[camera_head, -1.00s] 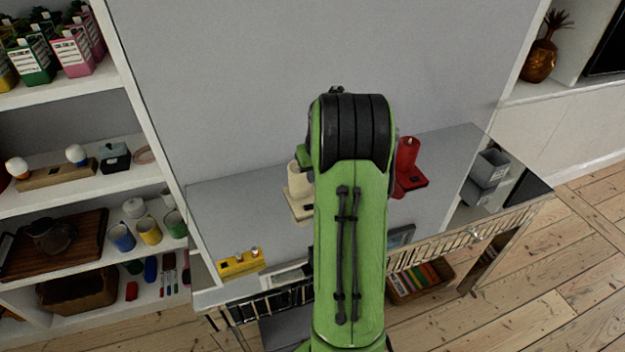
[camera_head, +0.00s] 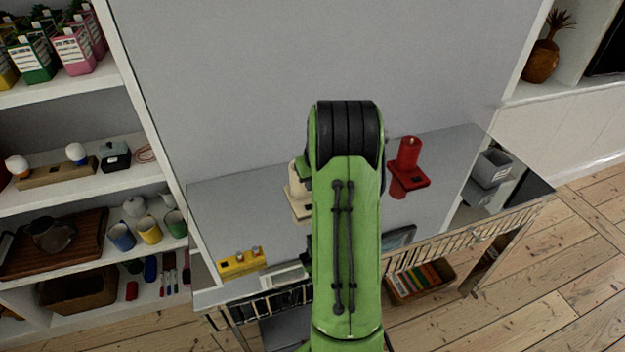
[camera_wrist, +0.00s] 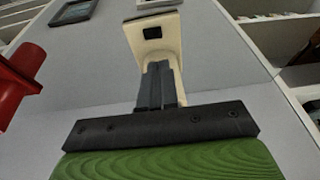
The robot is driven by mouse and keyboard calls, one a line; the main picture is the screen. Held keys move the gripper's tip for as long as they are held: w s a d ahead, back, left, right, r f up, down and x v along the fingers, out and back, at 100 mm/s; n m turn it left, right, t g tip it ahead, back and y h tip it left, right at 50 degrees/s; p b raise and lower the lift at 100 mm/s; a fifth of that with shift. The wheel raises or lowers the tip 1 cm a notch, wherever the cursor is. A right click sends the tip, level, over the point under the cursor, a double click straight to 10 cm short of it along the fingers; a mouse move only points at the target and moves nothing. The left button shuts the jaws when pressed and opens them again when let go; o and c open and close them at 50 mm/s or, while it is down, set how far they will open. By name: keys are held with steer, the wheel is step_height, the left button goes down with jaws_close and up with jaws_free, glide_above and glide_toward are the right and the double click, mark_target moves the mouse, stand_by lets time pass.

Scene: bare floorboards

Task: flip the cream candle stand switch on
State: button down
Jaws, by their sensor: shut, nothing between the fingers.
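The cream candle stand (camera_head: 297,190) stands on the grey table, partly hidden behind my green arm in the head view. In the wrist view the cream stand (camera_wrist: 160,54) is straight ahead, with a small dark switch (camera_wrist: 152,33) on its base. My gripper (camera_wrist: 161,68) is shut and empty, its fingertips in front of the cream stand and close below the switch in the picture. I cannot tell whether the fingertips touch the stand. The head view hides my gripper behind the arm.
A red candle stand (camera_head: 408,170) stands to the right of the cream one and shows at the wrist view's left edge (camera_wrist: 12,80). A yellow block with knobs (camera_head: 241,263) and a grey box (camera_head: 491,168) are also on the table (camera_head: 225,205). Shelves (camera_head: 150,260) stand at left.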

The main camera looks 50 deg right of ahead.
steer(key=b, duration=0.1)
glide_above(305, 208)
steer(key=s, duration=0.1)
step_height(305, 208, down, 7)
steer(key=shift+f, duration=0.6)
steer(key=shift+b, duration=0.3)
steer(key=shift+a+f+b, duration=0.2)
steer(key=shift+f+b, duration=0.25)
steer(key=shift+f, duration=0.05)
steer(key=shift+r, duration=0.25)
steer(key=shift+s+d+r+p, duration=0.1)
steer(key=shift+s+d+p, duration=0.3)
steer(key=shift+d, duration=0.4)
